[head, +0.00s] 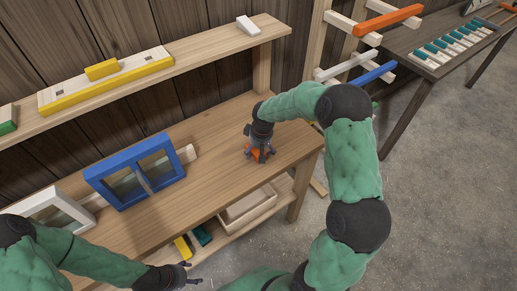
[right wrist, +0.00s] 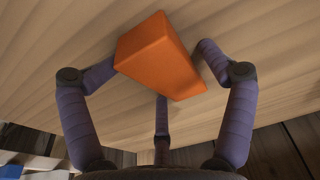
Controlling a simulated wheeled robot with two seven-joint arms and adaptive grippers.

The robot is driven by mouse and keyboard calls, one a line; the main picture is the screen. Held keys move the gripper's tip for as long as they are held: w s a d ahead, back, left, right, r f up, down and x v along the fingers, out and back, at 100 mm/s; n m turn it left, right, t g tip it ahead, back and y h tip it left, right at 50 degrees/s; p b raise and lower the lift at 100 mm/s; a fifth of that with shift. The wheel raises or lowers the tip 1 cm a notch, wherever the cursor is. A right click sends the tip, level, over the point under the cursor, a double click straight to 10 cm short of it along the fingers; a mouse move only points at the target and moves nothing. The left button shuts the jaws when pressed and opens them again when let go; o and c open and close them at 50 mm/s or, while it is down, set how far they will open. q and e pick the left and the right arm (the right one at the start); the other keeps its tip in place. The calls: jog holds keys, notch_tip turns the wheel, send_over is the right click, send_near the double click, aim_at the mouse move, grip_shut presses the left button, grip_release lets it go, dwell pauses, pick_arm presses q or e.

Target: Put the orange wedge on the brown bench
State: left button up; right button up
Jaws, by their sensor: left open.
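The orange wedge (right wrist: 158,55) is between the fingers of my right gripper (right wrist: 158,62). In the right wrist view, one finger meets its left side and another its right side, so the gripper looks shut on it. In the head view my right gripper (head: 260,153) points down at the right part of the brown bench (head: 225,165), with bits of orange wedge (head: 254,154) showing among the fingers. I cannot tell whether the wedge touches the wood. My left gripper (head: 186,277) is open and empty, low in front of the bench.
A blue window frame (head: 150,187) and a white frame (head: 60,212) stand on the bench's left part. A shelf (head: 190,50) runs behind it. Pegs with orange and blue bars and a dark table (head: 402,40) are at the right.

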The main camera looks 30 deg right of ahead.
jog(key=shift+s+a+f, duration=0.1)
jog(key=shift+s, duration=0.1)
dwell(0.3)
jog(key=shift+r, duration=0.25)
notch_tip(320, 180, up, 13)
jog(key=s+p, duration=0.1)
jog(key=p, duration=0.2)
jog(key=shift+s, duration=0.2)
jog(key=shift+f, duration=0.15)
